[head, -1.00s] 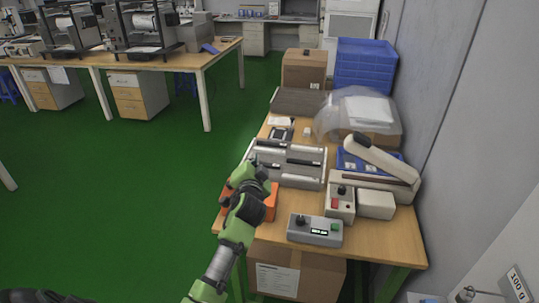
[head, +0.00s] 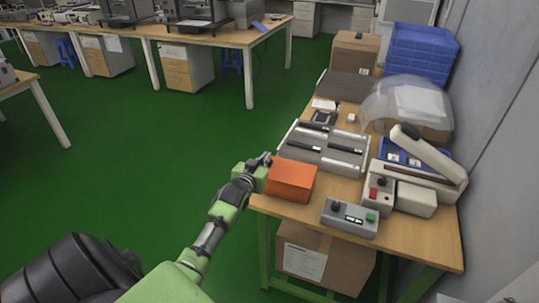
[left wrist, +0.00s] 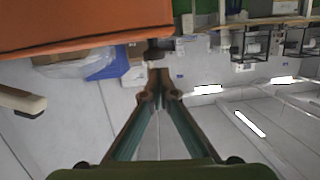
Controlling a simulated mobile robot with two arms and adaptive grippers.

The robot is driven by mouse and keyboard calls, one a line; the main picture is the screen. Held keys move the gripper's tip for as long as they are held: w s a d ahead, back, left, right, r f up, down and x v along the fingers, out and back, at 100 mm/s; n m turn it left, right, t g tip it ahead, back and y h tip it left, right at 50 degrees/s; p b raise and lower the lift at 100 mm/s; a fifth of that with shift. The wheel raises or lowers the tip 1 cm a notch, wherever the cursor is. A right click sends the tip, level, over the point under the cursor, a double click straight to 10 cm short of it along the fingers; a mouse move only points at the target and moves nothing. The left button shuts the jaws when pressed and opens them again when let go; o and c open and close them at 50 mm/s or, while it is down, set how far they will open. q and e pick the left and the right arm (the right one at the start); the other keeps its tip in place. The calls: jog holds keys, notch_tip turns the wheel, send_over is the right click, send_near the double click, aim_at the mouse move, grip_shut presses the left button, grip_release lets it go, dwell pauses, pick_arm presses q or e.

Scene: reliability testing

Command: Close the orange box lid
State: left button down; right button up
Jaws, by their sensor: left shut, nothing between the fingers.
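The orange box (head: 292,179) sits on the near left part of the wooden table in the head view. Its top looks flat and covered, with the lid down. My left gripper (head: 265,159) is at the box's left side, by its back left corner, shut with nothing in it. In the left wrist view the closed fingers (left wrist: 157,75) are in the middle, and the orange box (left wrist: 80,22) fills the upper left. Whether the fingers touch the box I cannot tell. My right gripper is in neither view.
A grey control box (head: 349,217) stands right of the orange box. A grey metal fixture (head: 322,149) is behind it. A white sealer with a long arm (head: 430,160) is at the right. A cardboard box (head: 322,258) is under the table. Open green floor lies left.

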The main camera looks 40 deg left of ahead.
pick_arm(q)
jog(key=shift+s+a+f, duration=0.1)
jog(key=shift+a+f, duration=0.05)
jog(key=shift+f, duration=0.55)
jog(key=shift+f, duration=0.1)
notch_tip(320, 180, up, 4)
jog(key=p, duration=0.3)
jog(key=shift+a, duration=0.1)
jog(key=b+v, duration=0.1)
jog(key=v, duration=0.9)
jog(key=shift+a, duration=0.15)
jog(key=shift+s, duration=0.1)
